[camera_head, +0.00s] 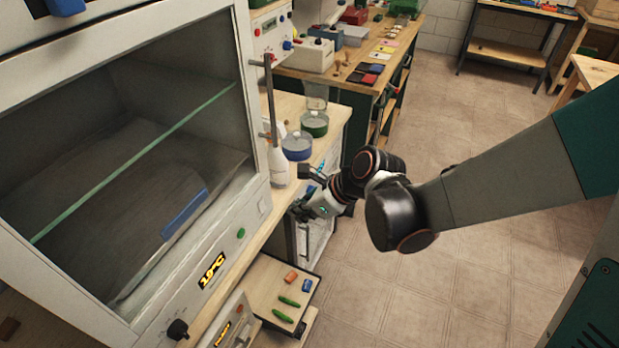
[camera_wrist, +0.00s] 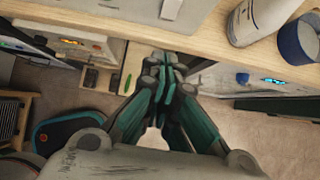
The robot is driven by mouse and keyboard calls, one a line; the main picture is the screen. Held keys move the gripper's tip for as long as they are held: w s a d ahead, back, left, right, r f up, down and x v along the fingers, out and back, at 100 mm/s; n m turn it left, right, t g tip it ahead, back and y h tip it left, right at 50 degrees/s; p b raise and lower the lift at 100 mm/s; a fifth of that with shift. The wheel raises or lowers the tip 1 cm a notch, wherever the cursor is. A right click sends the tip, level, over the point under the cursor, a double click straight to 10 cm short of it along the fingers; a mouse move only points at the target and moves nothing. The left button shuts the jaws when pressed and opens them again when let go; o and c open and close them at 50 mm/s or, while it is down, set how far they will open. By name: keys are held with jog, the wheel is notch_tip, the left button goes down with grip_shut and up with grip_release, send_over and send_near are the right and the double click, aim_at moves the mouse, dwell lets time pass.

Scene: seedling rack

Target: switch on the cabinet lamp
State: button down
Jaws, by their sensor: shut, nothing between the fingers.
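A large white cabinet (camera_head: 203,285) with a glass front fills the left of the head view. Its lower front panel carries a lit yellow display (camera_head: 212,270), a green button (camera_head: 241,233) and a black knob (camera_head: 178,329). The inside of the cabinet looks dim, and I cannot tell which control is for the lamp. My gripper (camera_head: 301,211) is low at the bench's front edge, to the right of the cabinet and apart from its panel. In the wrist view my gripper (camera_wrist: 163,60) has its fingers together, empty, by the wooden bench edge.
A white bottle (camera_head: 278,165), a blue-banded jar (camera_head: 297,146) and a green-banded jar (camera_head: 314,123) stand on the bench near my gripper. Below, a wooden surface (camera_head: 262,275) holds several small green and coloured items. The tiled floor (camera_head: 420,290) at right is clear.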

aim_at(262, 206)
jog(key=w+a+f+b, duration=0.2)
jog(key=a+f, duration=0.1)
jog(key=a, duration=0.3)
jog(key=shift+w+f, duration=0.3)
jog(key=shift+f, duration=0.1)
jog(key=shift+w+a+f+b, duration=0.15)
jog(key=shift+a+f+b, duration=0.25)
jog(key=shift+f+b, duration=0.25)
jog(key=shift+r, duration=0.15)
jog(key=shift+r, duration=0.2)
